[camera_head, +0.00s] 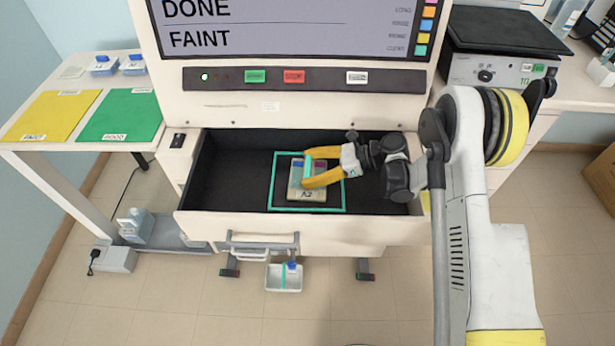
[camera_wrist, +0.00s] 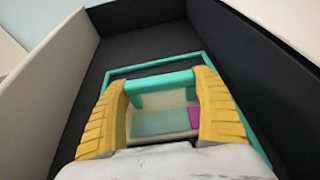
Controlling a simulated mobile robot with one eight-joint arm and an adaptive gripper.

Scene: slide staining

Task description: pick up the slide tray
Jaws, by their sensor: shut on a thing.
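The slide tray (camera_head: 308,194) is a small cream tray with a label reading A2 and a teal handle. It sits inside a teal square outline on the dark floor of an open drawer. My gripper (camera_head: 306,171) reaches in from the right with its yellow fingers around the teal handle. In the wrist view, my gripper (camera_wrist: 162,100) is shut on the teal handle (camera_wrist: 161,81), one finger at each end. A teal piece and a magenta patch show inside the tray there. I cannot tell whether the tray is lifted off the drawer floor.
The drawer (camera_head: 235,175) has dark walls close around my gripper. Above it is a machine panel with a green button (camera_head: 255,76) and a red button (camera_head: 294,76). A side table at left holds a yellow mat (camera_head: 52,115) and a green mat (camera_head: 119,114).

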